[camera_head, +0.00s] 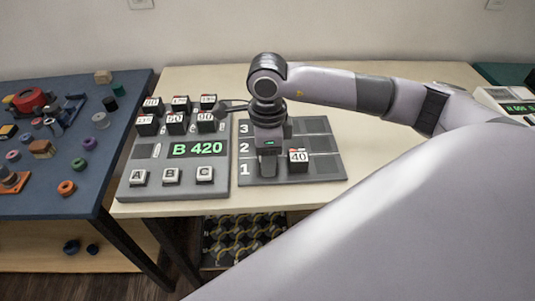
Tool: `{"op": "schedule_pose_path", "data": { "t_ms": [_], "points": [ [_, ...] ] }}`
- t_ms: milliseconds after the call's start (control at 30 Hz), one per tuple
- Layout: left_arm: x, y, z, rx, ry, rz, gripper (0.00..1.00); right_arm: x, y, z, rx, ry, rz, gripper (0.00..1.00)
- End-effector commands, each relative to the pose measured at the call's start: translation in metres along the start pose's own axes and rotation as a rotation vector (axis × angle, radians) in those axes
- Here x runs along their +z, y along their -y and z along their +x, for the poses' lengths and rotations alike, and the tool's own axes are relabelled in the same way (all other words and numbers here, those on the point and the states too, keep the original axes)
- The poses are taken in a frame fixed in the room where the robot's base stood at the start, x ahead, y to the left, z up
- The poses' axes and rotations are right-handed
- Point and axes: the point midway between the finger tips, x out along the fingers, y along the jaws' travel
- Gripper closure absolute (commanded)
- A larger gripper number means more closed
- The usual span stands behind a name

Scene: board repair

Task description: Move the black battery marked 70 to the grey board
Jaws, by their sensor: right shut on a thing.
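My right gripper (268,168) points down over the left part of the dark slotted board (325,143) with rows 1, 2 and 3. It is shut on a small block, mostly hidden by the fingers, so its marking cannot be read. A black battery marked 40 (298,161) stands just right of the gripper on that board. The grey board (140,193) with the B 420 display stands to the left. Several black batteries stand along its back, one marked 50 (175,122). No marking 70 can be read clearly. My left gripper is not in view.
A blue table (60,190) at the left holds a red part (32,100) and several small coloured pieces. A device with a green display (518,107) stands at the far right. The pale table (215,82) is clear behind the boards. My right arm covers much of the right side.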

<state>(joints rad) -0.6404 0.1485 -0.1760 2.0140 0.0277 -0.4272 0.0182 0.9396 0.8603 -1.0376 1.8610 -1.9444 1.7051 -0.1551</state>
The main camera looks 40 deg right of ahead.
Motion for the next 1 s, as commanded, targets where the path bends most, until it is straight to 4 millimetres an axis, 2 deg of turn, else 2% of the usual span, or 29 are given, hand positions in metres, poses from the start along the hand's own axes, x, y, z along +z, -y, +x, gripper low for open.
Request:
{"op": "schedule_pose_path", "data": {
  "t_ms": [133, 167, 233, 600, 1000],
  "points": [
    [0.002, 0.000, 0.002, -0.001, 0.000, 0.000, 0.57, 0.000, 0.000, 0.003, 0.000, 0.000, 0.000, 0.84],
    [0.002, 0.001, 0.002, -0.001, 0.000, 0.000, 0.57, 0.000, 0.000, 0.002, 0.000, 0.000, 0.000, 0.45],
    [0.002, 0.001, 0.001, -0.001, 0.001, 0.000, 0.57, 0.000, 0.000, 0.002, 0.000, 0.000, 0.000, 0.22],
    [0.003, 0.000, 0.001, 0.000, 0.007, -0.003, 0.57, 0.000, 0.000, 0.002, 0.000, -0.001, 0.000, 0.21],
    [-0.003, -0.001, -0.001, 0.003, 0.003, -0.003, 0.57, 0.000, 0.001, -0.060, -0.002, 0.002, 0.000, 0.21]
  ]
}}
